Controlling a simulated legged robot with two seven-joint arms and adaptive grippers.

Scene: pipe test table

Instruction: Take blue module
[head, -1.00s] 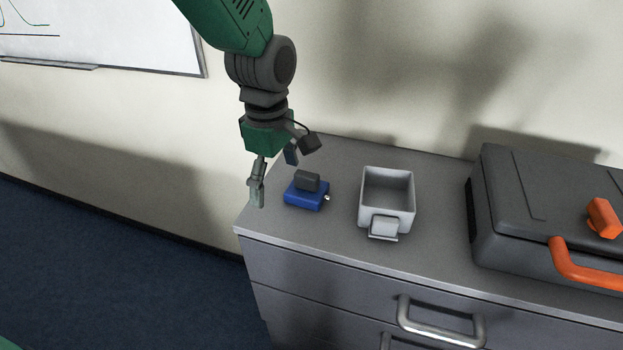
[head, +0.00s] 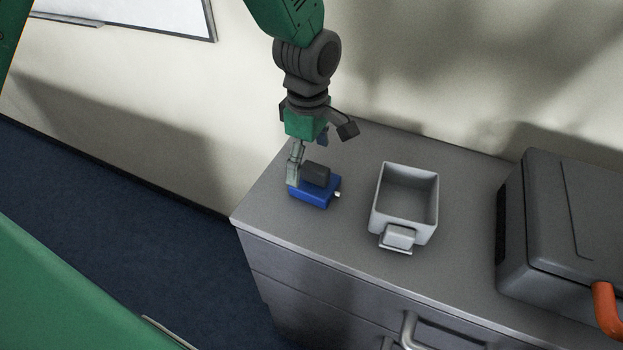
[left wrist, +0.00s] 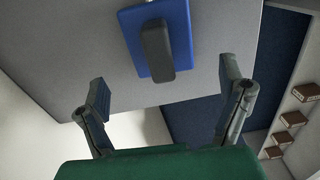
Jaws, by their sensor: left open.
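The blue module (head: 314,193) lies flat on the grey cabinet top near its left end, with a dark grey block-shaped handle (head: 316,174) on top. In the left wrist view the blue module (left wrist: 181,30) and its dark handle (left wrist: 157,52) show ahead, beyond the fingertips. My left gripper (head: 309,158) is open and empty. One finger stands at the left side of the module and the other is behind it, partly hidden. In the left wrist view the open fingers (left wrist: 165,88) are spread to either side of the handle's line. My right gripper is not seen.
A light grey open bin (head: 405,200) with a front tab stands right of the module and looks empty. A dark case (head: 560,230) with an orange handle (head: 607,310) is farther right. The cabinet's left edge is close to the module. A wall rises behind.

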